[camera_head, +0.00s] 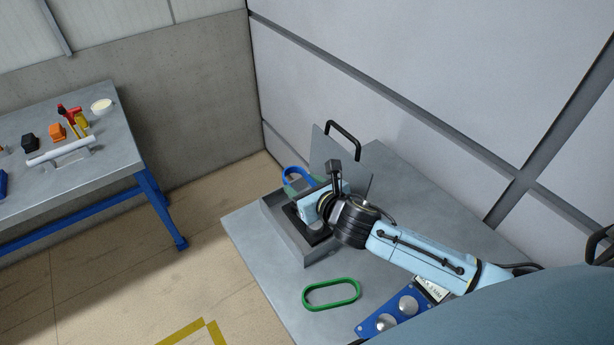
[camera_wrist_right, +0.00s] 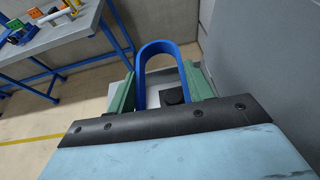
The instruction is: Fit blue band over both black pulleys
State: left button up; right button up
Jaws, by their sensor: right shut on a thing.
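My right gripper (camera_head: 298,186) is shut on the blue band (camera_head: 293,172), a long loop, above the grey fixture on the bench. In the right wrist view, the blue band (camera_wrist_right: 168,47) stands up as an arch between the two green fingers of the gripper (camera_wrist_right: 160,92). A black block-like part (camera_wrist_right: 173,97) shows through the loop; I cannot tell whether it is a pulley. In the head view, a black part (camera_head: 304,229) sits in the fixture, mostly hidden by my gripper and wrist. Neither black pulley shows clearly. My left gripper is not in view.
A green band (camera_head: 331,294) lies on the grey bench (camera_head: 285,290). A blue plate with silver discs (camera_head: 396,315) lies at its front. The grey fixture (camera_head: 282,231) has raised walls, and a panel with a black handle (camera_head: 344,140) stands behind. Another table (camera_head: 120,125) holds tools.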

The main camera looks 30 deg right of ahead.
jog(key=shift+y, duration=0.3)
jog(key=f, duration=0.4)
jog(key=d+f+b, duration=0.1)
jog(key=f, duration=0.1)
jog(key=shift+f, duration=0.2)
jog(key=shift+f+b, duration=0.8)
jog(key=shift+f, duration=0.3)
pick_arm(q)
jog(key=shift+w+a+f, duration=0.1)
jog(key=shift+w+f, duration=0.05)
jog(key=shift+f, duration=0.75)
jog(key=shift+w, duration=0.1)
pick_arm(e)
jog(key=shift+f, duration=0.55)
jog(key=shift+r, duration=1.35)
